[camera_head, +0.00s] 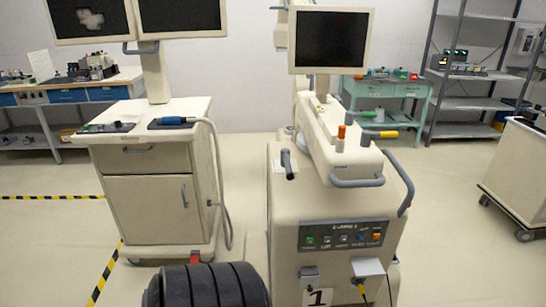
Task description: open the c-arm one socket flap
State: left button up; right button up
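Below the panel sit a small pale plate (309,272) on the left and a pale, projecting cover (368,267) on the right. Neither gripper is in view.
A cream cart (155,190) with two screens stands to the left, with a hanging grey cable. A grey handle (406,185) projects from the C-arm unit's right side. Another cart (515,175) stands at far right. Floor is clear between it and the C-arm unit.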

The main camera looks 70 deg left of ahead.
aim_at(308, 282)
jog(key=u, duration=1.85)
